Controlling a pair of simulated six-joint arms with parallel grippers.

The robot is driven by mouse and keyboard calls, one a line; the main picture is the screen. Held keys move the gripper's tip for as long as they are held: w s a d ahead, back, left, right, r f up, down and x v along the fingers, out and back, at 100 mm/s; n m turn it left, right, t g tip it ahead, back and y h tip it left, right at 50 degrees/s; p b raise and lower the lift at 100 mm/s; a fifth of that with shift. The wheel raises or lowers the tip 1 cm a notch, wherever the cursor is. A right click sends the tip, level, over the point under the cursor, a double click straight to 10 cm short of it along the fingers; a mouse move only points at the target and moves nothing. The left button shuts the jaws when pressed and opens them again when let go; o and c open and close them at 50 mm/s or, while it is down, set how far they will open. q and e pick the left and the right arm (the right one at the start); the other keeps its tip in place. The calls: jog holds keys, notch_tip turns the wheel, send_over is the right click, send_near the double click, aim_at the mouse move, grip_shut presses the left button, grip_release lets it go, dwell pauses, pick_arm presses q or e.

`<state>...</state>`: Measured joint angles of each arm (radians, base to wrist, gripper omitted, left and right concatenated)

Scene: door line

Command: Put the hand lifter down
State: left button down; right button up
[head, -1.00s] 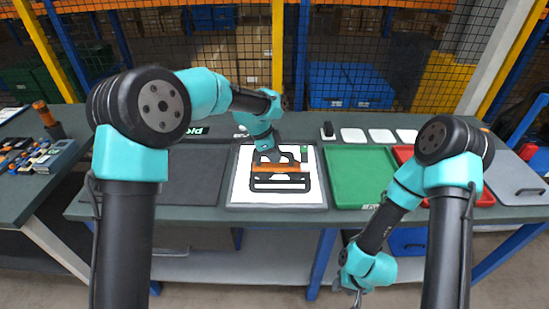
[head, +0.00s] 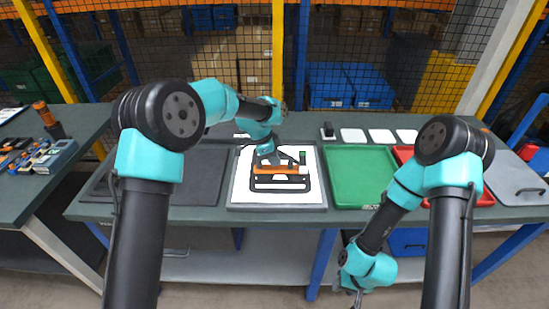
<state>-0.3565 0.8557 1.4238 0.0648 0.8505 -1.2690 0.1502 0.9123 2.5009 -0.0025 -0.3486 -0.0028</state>
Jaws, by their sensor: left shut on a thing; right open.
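The hand lifter (head: 290,169) is an orange and black tool on or just above the white board (head: 310,200) in the middle of the bench. A black frame-like shape (head: 281,184) shows on the board just in front of it. My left gripper (head: 268,160) is shut on the hand lifter from above; its fingertips are small and partly hidden. I cannot tell whether the lifter touches the board. My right gripper (head: 357,294) is open and empty, low in front of the bench, partly cut off by the bottom edge.
A dark mat (head: 180,175) lies left of the board. A green tray (head: 360,180) stands to its right, with a red tray (head: 485,197) beyond. White cards (head: 381,135) and a small black item (head: 328,131) lie at the back. A side table (head: 20,185) holds small parts.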

dwell(0.3)
pick_arm(q)
jog(key=c, duration=1)
grip_release()
jog(key=v, duration=1.2)
jog(key=shift+r, duration=0.1)
